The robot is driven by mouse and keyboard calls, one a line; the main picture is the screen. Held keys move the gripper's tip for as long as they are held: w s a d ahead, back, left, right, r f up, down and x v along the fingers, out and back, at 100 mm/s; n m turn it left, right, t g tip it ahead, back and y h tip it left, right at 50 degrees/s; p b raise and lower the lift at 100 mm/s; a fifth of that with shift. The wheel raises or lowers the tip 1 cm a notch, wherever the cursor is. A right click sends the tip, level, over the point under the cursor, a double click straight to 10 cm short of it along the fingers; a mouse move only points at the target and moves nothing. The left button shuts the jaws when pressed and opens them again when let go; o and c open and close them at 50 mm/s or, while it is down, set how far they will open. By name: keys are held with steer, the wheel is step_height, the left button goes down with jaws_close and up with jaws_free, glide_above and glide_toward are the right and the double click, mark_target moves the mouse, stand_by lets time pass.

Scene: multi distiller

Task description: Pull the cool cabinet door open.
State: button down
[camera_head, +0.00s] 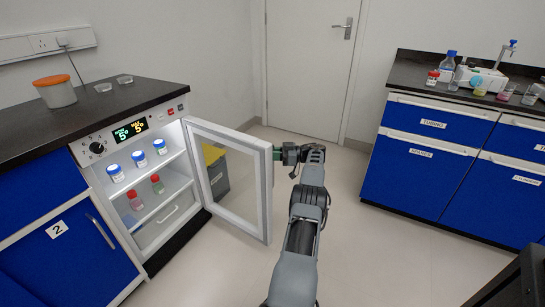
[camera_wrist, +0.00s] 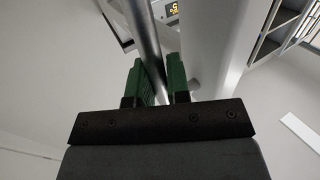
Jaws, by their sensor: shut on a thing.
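The cool cabinet (camera_head: 150,205) stands at the left with its lit inside showing. Its white-framed glass door (camera_head: 257,215) stands wide open, swung out to the right. My gripper (camera_head: 278,153) is at the outer side of the door, near its upper free edge. In the wrist view my gripper's green fingers (camera_wrist: 162,82) are shut on the door's grey bar handle (camera_wrist: 146,35). The white door frame (camera_wrist: 207,45) runs beside the fingers. In the head view the handle is mostly hidden behind the door and the gripper.
Bottles with blue caps (camera_head: 139,158) and red caps (camera_head: 134,200) stand on the cabinet shelves. A grey bin with a yellow lid (camera_head: 215,170) is behind the door glass. Blue drawers (camera_head: 420,165) stand at the right. The floor between (camera_head: 370,260) is clear.

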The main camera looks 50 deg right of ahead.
steer(key=shift+w+r, duration=0.1)
steer(key=shift+w, duration=0.1)
steer(key=c, duration=1.3)
jaws_free()
steer(key=shift+w+a, duration=0.1)
steer(key=shift+a, duration=0.05)
steer(key=shift+o, duration=1)
steer(key=shift+s, duration=0.2)
steer(key=shift+f+b, duration=0.2)
steer(key=shift+b, duration=0.2)
